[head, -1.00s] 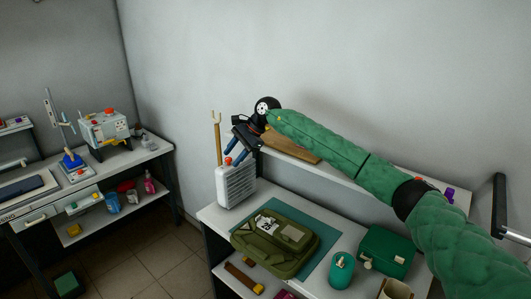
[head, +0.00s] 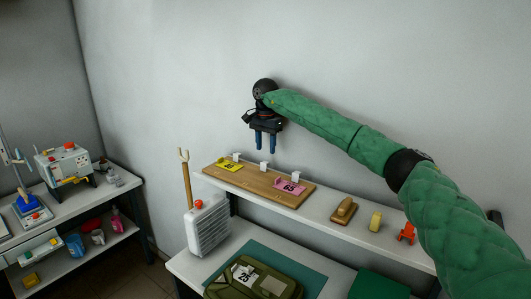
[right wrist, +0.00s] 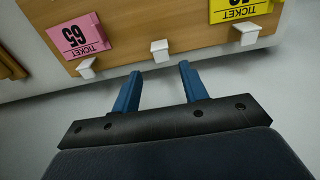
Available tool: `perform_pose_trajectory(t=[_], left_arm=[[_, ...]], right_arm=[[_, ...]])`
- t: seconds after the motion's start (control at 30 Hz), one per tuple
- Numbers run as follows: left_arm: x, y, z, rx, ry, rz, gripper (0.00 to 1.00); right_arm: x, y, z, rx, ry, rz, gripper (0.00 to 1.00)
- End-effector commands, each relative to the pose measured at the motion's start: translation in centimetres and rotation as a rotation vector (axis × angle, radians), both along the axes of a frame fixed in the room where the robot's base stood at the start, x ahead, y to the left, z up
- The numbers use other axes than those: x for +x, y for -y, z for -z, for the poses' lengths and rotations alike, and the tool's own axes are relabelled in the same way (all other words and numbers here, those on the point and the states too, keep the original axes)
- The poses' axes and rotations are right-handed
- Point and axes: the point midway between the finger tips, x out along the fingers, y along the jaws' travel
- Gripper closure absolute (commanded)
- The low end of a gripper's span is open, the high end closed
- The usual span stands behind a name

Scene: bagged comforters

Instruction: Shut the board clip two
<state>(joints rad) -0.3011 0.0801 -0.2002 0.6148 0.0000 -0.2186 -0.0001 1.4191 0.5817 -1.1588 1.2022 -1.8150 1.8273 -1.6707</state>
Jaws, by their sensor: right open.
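A wooden board (head: 258,188) lies on the shelf against the wall, with three white clips along its wall-side edge. The middle clip, clip two by position, (head: 264,166) has no ticket by it; it also shows in the right wrist view (right wrist: 160,50). I cannot tell whether its jaw is open or shut. A yellow ticket (head: 229,166) and a pink ticket (head: 289,185) lie by the outer clips. My right gripper (head: 265,143) is open and empty above the middle clip, fingers down. In the wrist view its fingertips (right wrist: 160,72) sit apart from that clip. My left gripper is out of view.
A wooden brush-like block (head: 344,210), a yellow block (head: 375,221) and an orange item (head: 406,232) stand right of the board. A white heater-like box (head: 208,229) and a forked wooden stick (head: 186,178) are at the left. Below lies a green bag (head: 255,280).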

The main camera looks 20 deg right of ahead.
Motion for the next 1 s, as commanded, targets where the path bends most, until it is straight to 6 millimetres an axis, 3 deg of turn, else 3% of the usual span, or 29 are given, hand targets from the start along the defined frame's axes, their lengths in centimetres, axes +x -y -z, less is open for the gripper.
perform_pose_trajectory(t=[0.1, 0.4, 0.73, 0.97, 1.0], left_arm=[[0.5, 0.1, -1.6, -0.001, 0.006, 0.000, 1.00], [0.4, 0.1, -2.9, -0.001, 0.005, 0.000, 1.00], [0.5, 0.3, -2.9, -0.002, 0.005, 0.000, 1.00], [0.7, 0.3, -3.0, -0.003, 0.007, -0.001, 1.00], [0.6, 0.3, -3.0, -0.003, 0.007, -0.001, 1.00]], right_arm=[[-0.1, 0.0, 1.5, 0.000, -0.003, 0.000, 0.56], [0.0, 0.0, 4.3, 0.001, -0.001, 0.000, 0.56], [0.0, 0.0, 4.6, 0.001, 0.000, 0.000, 0.56], [0.0, 0.0, 4.6, 0.001, 0.000, 0.000, 1.00], [0.0, 0.0, 4.6, 0.001, 0.000, 0.000, 1.00]])
